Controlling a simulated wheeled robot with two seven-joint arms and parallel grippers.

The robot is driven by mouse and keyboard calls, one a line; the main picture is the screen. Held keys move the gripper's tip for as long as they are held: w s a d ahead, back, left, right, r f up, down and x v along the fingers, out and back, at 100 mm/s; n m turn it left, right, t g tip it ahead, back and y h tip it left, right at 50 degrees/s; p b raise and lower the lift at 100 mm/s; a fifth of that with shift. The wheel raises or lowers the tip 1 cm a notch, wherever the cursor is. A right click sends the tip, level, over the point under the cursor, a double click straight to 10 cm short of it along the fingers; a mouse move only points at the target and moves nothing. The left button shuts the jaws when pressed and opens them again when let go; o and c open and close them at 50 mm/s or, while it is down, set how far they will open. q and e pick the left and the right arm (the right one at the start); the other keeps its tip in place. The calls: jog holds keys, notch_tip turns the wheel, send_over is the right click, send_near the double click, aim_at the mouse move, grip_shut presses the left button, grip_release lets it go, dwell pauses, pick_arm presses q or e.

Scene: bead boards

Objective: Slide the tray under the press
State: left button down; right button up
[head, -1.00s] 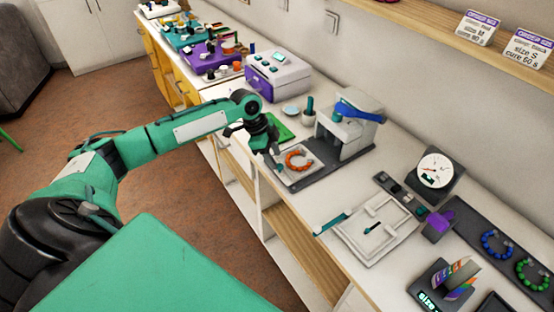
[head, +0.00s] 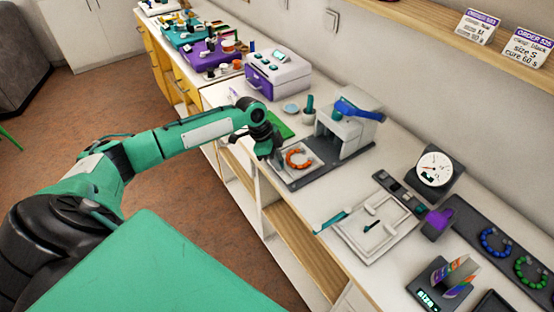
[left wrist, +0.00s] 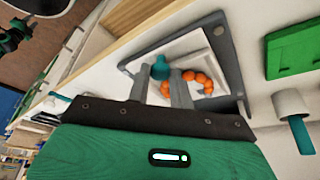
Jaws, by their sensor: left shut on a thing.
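The tray (head: 291,175) is a small white square with an orange bead bracelet (head: 299,158) lying on it. It rests on the dark base plate of the press, in front of the press (head: 345,130), which has a grey-white body and a blue lever. In the left wrist view the white tray (left wrist: 205,43) has a teal knob (left wrist: 160,68) at its near edge. My left gripper (head: 274,157) is at the tray's left side. In the left wrist view its two fingers (left wrist: 160,88) are shut around the knob, partly hiding the tray edge. My right gripper is out of view.
A green mat (head: 281,128) and a cup with a teal stick (head: 308,115) stand behind the tray. A purple and white box (head: 278,75) is farther back. A white board (head: 375,250) lies nearer along the counter. The counter's front edge runs close to the tray.

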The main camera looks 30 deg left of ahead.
pick_arm(q)
jog(key=b, duration=0.1)
send_near(308, 157)
jog(key=x, duration=0.5)
jog(key=shift+w+d, duration=0.15)
jog(key=shift+w, duration=0.2)
jog(key=shift+w+r, duration=0.1)
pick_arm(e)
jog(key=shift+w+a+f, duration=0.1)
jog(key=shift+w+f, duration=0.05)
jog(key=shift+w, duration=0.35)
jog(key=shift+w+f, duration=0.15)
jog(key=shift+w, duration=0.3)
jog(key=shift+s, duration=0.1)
pick_arm(q)
jog(key=c, duration=1.2)
grip_release()
jog(key=shift+w+d, duration=0.1)
jog(key=shift+c, duration=0.2)
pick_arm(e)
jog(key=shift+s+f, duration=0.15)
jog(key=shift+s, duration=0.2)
